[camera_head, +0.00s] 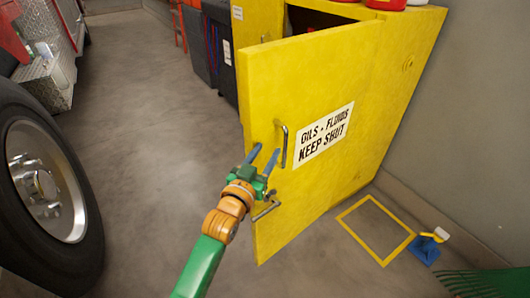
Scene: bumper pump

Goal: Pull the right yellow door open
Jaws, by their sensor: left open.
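The yellow door (320,100) carries a white sign (324,136) reading "OILS - FLUIDS KEEP SHUT". It stands partly open, swung out from the yellow cabinet (408,75), with its free edge to the left and a dark gap above it. A metal handle (284,146) sits upright near the free edge. My left gripper (264,158) is open, its two blue fingers pointing up in front of the door beside the handle. I cannot tell whether a finger touches the handle. A metal lever (266,210) shows below the gripper. My right gripper is out of view.
A large truck wheel (45,185) stands at the left. Dark bins (210,45) are behind the door. A yellow floor square (376,230), a blue object (425,249) and a green rake-like thing (490,283) lie at the right. The floor between wheel and door is clear.

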